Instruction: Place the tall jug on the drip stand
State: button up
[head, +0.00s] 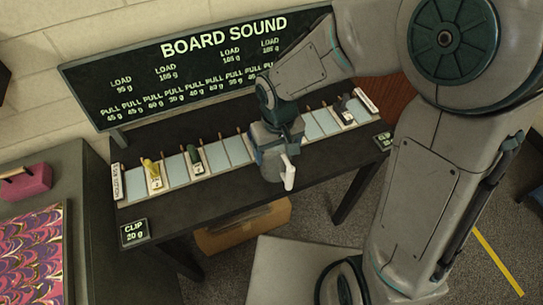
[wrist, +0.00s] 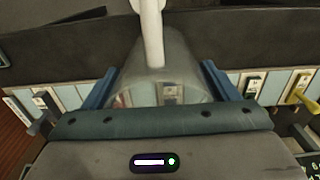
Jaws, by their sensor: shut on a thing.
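My gripper (head: 272,150) is over the front part of the dark table. In the wrist view its two blue fingers (wrist: 161,86) are shut on a grey, shiny jug (wrist: 165,62) with a white handle (wrist: 152,35). In the head view the grey jug (head: 271,168) shows just below my gripper, with its white handle (head: 289,173) pointing down. I cannot tell whether the jug touches the table. I cannot pick out a drip stand in either view.
A strip of pale tiles (head: 237,150) runs along the dark table (head: 225,190), carrying yellow (head: 152,170), green (head: 194,158) and black (head: 342,106) upright pieces. A black board (head: 150,75) stands behind. Left are a pink block (head: 26,184) and marbled sheet (head: 35,255). A cardboard box (head: 240,232) is below.

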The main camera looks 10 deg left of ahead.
jog(key=shift+w+a+f, duration=0.1)
jog(key=shift+a+f, duration=0.15)
jog(key=shift+f, duration=0.55)
jog(key=shift+s+a+f, duration=0.1)
jog(key=shift+a+f, duration=0.1)
jog(key=shift+f, duration=0.6)
jog(key=shift+w+a+f, duration=0.1)
jog(key=shift+a+f, duration=0.15)
jog(key=shift+f, duration=0.55)
jog(key=shift+f, duration=0.15)
jog(key=o, duration=1)
notch_tip(320, 180, up, 12)
